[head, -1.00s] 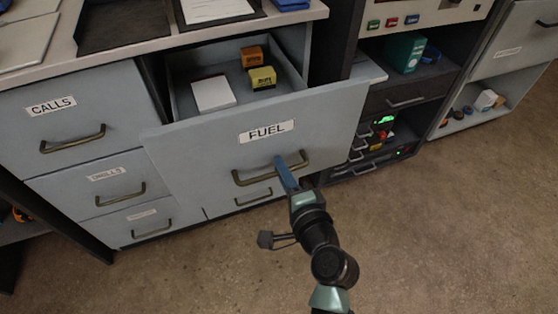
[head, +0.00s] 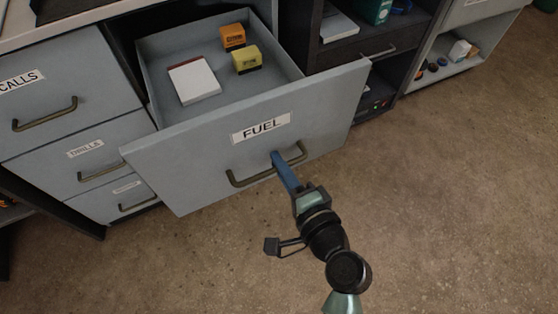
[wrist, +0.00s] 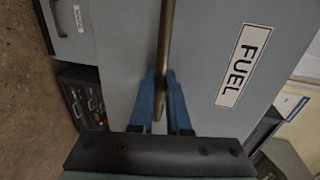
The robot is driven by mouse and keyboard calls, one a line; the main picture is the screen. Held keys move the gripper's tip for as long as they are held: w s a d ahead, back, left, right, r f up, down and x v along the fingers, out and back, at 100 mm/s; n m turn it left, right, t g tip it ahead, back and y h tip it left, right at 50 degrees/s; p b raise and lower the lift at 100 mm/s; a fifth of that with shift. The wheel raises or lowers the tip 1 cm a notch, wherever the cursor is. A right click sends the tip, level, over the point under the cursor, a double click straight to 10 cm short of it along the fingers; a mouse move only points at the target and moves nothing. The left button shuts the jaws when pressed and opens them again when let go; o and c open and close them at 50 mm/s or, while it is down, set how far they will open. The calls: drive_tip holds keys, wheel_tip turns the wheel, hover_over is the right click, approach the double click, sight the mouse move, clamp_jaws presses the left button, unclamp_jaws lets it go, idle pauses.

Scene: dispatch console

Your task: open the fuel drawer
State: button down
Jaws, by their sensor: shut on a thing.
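The fuel drawer (head: 215,165) is pulled well out of the cabinet, with a white FUEL label (head: 261,127) on its grey-blue front. Its bronze bar handle (head: 240,180) sits below the label. My gripper (head: 276,157) has its blue fingers shut on this handle. In the wrist view the handle (wrist: 165,40) runs between the two fingers (wrist: 159,98). Inside the drawer lie a white pad (head: 194,80), an orange box (head: 232,37) and a yellow box (head: 246,58).
Closed drawers labelled CALLS (head: 60,95) and DRILLS (head: 95,155) are to the left. A dark rack (head: 365,50) and an open shelf (head: 450,68) with small items stand at the right. The floor (head: 450,210) in front is clear.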

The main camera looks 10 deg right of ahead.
drive_tip(key=shift+d, duration=0.1)
drive_tip(key=c, duration=1.2)
unclamp_jaws()
drive_tip(key=shift+o, duration=0.2)
drive_tip(key=shift+s, duration=0.1)
drive_tip(key=p+v, duration=0.1)
drive_tip(key=v, duration=1.2)
